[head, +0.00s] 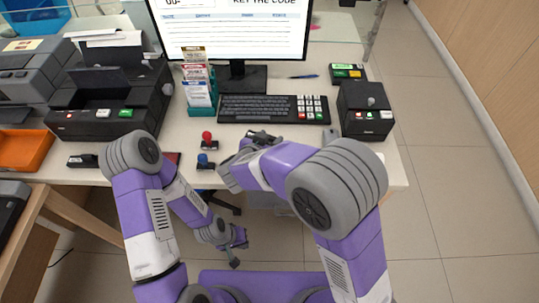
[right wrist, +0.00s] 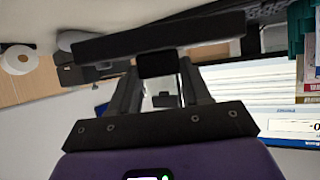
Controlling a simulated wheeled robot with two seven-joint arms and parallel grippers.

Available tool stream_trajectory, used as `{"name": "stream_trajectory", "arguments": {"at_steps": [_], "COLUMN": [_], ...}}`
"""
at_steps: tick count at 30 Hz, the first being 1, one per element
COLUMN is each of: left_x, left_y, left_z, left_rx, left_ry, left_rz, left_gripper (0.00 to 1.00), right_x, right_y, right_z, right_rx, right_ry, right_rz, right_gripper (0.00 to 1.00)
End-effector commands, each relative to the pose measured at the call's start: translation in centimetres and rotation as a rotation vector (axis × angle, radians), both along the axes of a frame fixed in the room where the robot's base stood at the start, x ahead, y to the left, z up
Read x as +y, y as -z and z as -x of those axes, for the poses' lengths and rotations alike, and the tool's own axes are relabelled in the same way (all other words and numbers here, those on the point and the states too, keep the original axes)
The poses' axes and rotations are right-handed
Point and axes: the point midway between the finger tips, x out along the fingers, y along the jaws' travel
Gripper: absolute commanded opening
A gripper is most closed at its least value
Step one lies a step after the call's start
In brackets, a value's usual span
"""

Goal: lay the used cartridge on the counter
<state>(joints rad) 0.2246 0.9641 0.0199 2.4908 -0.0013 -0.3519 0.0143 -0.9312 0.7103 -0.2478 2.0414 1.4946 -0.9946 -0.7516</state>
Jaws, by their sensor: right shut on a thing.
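The used cartridge appears in the right wrist view as a long black bar (right wrist: 205,29) across the fingertips, with a small block under its middle. My right gripper (right wrist: 157,75) is shut on it. In the head view my right gripper (head: 262,136) is over the counter's front part, below the keyboard; the cartridge is mostly hidden there by the gripper and arm. The counter (head: 350,160) is pale. My left gripper (head: 236,246) hangs low in front of the counter, away from everything; its jaws are too small to read.
A black printer (head: 112,105) stands at left, near an orange tray (head: 22,149) and a small black block (head: 83,161). Red (head: 207,140) and blue (head: 204,160) stamps stand left of my right gripper. A keyboard (head: 272,108) and black device (head: 366,112) lie beyond. Bare counter shows at right.

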Motion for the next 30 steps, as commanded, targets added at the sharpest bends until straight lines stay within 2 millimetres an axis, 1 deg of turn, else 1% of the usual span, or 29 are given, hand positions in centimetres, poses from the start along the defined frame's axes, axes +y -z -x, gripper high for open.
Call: {"name": "stream_trajectory", "arguments": {"at_steps": [1,5,9,12,19,24,25,27,30], "left_x": [0.0,0.0,0.0,0.0,0.0,0.0,0.0,0.0,0.0], "left_y": [0.6,1.2,2.7,3.2,3.0,3.0,3.0,3.0,3.0], "left_z": [0.0,0.0,0.0,0.0,0.0,0.0,0.0,0.0,0.0], "left_rx": [0.000,0.000,0.000,0.000,0.000,0.000,0.000,0.000,0.000], "left_ry": [0.000,0.000,0.000,0.000,0.000,0.000,0.000,0.000,0.000], "left_rz": [0.000,0.000,0.000,0.000,0.000,0.000,0.000,0.000,0.000], "left_gripper": [0.00,0.00,0.00,0.00,0.00,0.00,0.00,0.00,0.00], "right_x": [0.0,0.0,0.0,0.0,0.0,0.0,0.0,0.0,0.0], "right_y": [0.8,2.0,4.6,5.7,5.5,5.9,6.0,5.9,5.9], "right_z": [0.0,0.0,0.0,0.0,0.0,0.0,0.0,0.0,0.0], "right_rx": [-0.001,0.000,0.000,-0.001,-0.002,-0.002,-0.001,-0.001,-0.001], "right_ry": [0.000,-0.002,-0.001,-0.001,0.000,-0.001,-0.001,-0.001,-0.001], "right_rz": [0.001,0.002,0.003,0.002,0.000,0.001,0.001,0.000,0.000], "right_gripper": [0.15,0.15,0.15,0.15,0.15,0.15,0.49,0.59,0.73]}}
